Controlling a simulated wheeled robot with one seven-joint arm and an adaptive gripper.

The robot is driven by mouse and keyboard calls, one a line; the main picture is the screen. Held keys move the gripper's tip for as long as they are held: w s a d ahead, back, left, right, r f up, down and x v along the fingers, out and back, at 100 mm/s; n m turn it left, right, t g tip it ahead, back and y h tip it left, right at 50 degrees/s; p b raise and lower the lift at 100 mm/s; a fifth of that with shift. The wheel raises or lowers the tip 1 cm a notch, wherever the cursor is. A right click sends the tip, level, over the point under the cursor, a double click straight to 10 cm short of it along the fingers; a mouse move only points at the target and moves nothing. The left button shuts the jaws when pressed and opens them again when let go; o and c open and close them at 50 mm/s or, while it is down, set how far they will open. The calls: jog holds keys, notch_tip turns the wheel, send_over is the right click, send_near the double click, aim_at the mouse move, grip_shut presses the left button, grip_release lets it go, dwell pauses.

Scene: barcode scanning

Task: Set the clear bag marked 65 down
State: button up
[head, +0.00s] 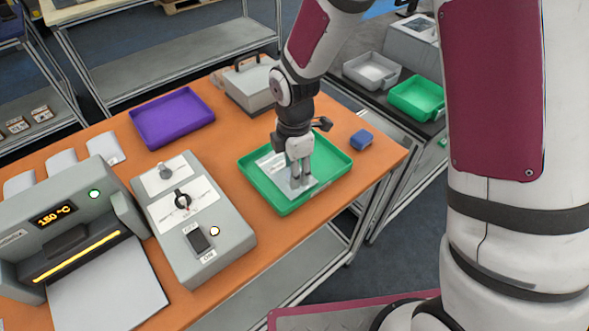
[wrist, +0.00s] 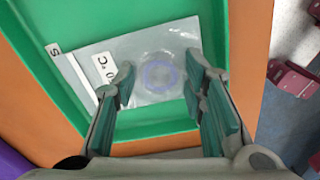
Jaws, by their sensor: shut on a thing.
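The clear bag (head: 301,185) is in the green tray (head: 338,172) on the orange table, under my gripper. In the wrist view the bag (wrist: 155,50) looks flat over the tray floor, with a faint bluish ring inside and white labels at its left. The number 65 cannot be made out. My gripper (head: 297,178) points down into the tray and is shut on the bag. In the wrist view the fingers (wrist: 162,88) stand at either side of the bag's near part. I cannot tell whether the bag touches the tray floor.
A purple tray (head: 172,116) lies at the back left. A grey control box (head: 193,218) and a sealing machine (head: 75,227) reading 150 °C stand to the left. A blue block (head: 361,140) sits right of the green tray, near the table's right edge.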

jog(key=shift+f, duration=0.25)
jog(key=shift+f, duration=0.2)
jog(key=o, duration=1.3)
jog(key=shift+r, duration=0.15)
